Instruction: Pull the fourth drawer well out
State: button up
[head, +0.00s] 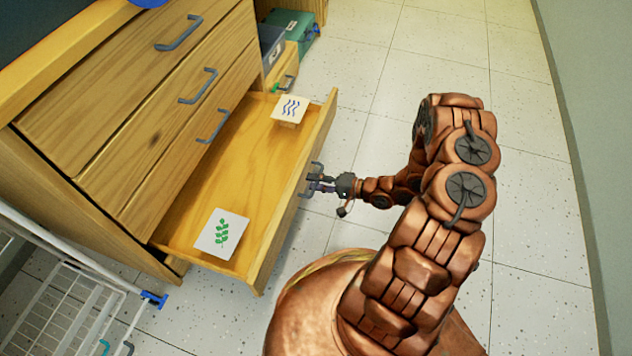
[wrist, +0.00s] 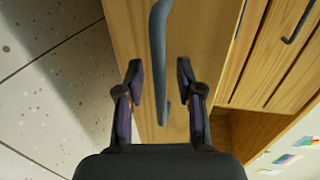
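The fourth drawer (head: 253,165) is the lowest one showing on the wooden cabinet (head: 90,90). It stands far out, with its inside in plain view. Its grey-blue bar handle (wrist: 158,50) is on the front panel. My gripper (head: 318,183) is at this handle, on the outer side of the drawer front. In the wrist view the two dark fingers (wrist: 160,78) stand apart, one on each side of the handle, with a gap showing on both sides. Three drawers above, with handles such as the top one (head: 180,33), are shut.
A white wire rack (head: 65,305) stands at lower left. A green case (head: 300,27) is behind the cabinet. Tiled floor (head: 530,220) is clear towards the right wall (head: 600,120).

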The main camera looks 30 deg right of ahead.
jog(key=shift+s, duration=0.1)
jog(key=v, duration=1.2)
dwell(0.5)
